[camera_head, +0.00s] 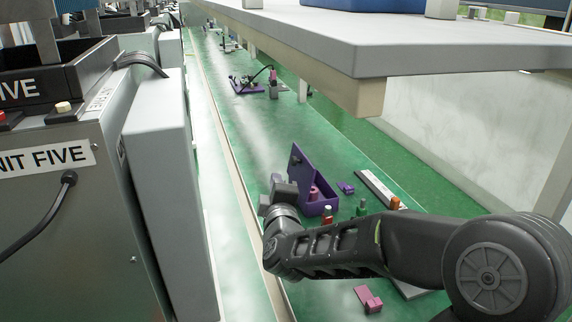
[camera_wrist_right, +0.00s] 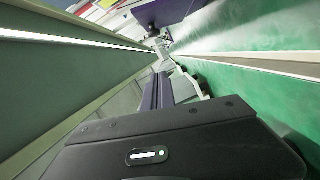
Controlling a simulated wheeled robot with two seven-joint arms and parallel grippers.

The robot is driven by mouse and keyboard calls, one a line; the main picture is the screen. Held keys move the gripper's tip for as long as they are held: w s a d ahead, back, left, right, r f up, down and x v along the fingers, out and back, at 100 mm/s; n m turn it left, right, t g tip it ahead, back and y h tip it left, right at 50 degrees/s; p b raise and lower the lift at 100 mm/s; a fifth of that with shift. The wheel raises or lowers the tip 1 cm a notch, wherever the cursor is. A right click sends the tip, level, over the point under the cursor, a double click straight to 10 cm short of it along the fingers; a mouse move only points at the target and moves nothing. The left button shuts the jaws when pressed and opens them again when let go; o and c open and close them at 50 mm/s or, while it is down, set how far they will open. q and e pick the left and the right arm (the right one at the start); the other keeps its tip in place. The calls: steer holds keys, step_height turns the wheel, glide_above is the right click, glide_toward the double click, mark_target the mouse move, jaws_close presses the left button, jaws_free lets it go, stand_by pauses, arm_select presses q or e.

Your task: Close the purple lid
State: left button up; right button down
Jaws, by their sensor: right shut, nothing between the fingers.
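A purple box (camera_head: 326,187) sits on the green bench, in front of and beyond my right arm. Its purple lid (camera_head: 296,163) stands open, raised along the box's left side. A pink piece (camera_head: 314,193) shows inside. My right gripper (camera_head: 277,181) is at the box's left, close beside the raised lid; I cannot tell whether it touches. It is shut and empty. In the right wrist view its fingers (camera_wrist_right: 157,91) point away, and a purple surface (camera_wrist_right: 165,10) shows at the top edge, probably part of the box or lid. My left gripper is not in view.
A small purple part (camera_head: 346,188), a green piece (camera_head: 362,207) and a pink block (camera_head: 369,299) lie near my arm. A grey shelf (camera_head: 330,45) overhangs the right. Grey machine units (camera_head: 165,180) stand close on the left.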

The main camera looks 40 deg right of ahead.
arm_select(q)
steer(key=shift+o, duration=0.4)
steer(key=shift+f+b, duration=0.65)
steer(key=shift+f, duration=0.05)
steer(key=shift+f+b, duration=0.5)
steer(key=shift+b, duration=0.05)
arm_select(e)
steer(key=w+d+f, duration=0.1)
steer(key=w+d, duration=0.6)
steer(key=d, duration=0.2)
steer(key=shift+w+f, duration=0.15)
steer(key=shift+f, duration=0.15)
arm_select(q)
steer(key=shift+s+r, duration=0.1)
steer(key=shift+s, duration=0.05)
arm_select(e)
steer(key=shift+r, duration=0.1)
